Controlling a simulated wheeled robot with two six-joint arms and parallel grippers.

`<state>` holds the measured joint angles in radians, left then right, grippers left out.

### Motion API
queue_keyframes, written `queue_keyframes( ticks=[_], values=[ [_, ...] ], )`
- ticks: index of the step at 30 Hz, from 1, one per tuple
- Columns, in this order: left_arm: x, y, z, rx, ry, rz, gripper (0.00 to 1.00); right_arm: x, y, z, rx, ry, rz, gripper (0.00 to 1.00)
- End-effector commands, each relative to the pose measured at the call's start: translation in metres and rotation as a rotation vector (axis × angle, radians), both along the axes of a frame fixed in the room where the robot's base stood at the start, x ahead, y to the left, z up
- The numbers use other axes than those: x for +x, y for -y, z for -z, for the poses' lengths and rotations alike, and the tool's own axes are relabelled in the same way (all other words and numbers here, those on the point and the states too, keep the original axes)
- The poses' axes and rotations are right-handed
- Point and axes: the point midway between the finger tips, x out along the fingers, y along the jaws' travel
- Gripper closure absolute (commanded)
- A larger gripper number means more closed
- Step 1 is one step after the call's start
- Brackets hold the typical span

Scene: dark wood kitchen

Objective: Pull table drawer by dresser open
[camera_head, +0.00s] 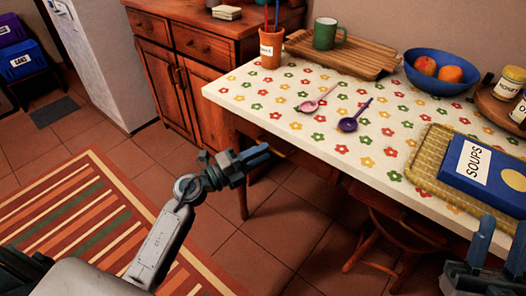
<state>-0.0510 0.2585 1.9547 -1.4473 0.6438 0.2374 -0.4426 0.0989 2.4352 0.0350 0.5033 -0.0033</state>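The table (240,92) has a white top with a flower pattern. Its apron below the top edge is dark and in shadow, so I cannot make out the drawer front clearly. A small yellowish piece (277,152), perhaps the drawer's handle, shows just past my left fingertips. The wooden dresser (210,45) stands behind the table's left end. My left gripper (262,155) is below the table's front edge, its blue fingers close together; I cannot tell whether they hold anything. My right gripper (500,240) is at the lower right, fingers apart and empty.
A wooden chair (400,225) is tucked under the table at the right. A pink spoon (315,101), a purple spoon (352,120), a fruit bowl (438,78) and a soups box (482,176) are on the tabletop. A striped rug (100,225) covers the floor at left.

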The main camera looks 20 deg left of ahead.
Motion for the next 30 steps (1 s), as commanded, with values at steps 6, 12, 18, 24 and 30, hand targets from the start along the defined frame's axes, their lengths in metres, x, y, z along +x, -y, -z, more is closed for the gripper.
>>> queue_keyframes(
  ticks=[6, 12, 18, 24, 30],
  values=[
    [0.0079, 0.0075, -0.0023, -0.001, 0.000, 0.000, 0.68, 0.0015, 0.0001, 0.0020, 0.001, -0.015, 0.000, 0.64],
    [0.0081, 0.0076, -0.0021, 0.000, 0.000, 0.000, 0.68, 0.0016, 0.0001, 0.0021, 0.001, -0.016, 0.000, 0.64],
    [0.0079, 0.0075, -0.0020, 0.000, 0.000, 0.000, 1.00, 0.0015, 0.0001, 0.0020, 0.001, -0.015, 0.000, 0.64],
    [0.0079, 0.0074, -0.0018, 0.000, 0.000, 0.000, 1.00, 0.0014, 0.0001, 0.0018, 0.001, -0.015, 0.000, 0.64],
    [0.0050, 0.0065, -0.0020, 0.001, -0.001, 0.000, 1.00, 0.0065, 0.0006, 0.0063, 0.005, -0.061, 0.000, 0.64]
  ],
)
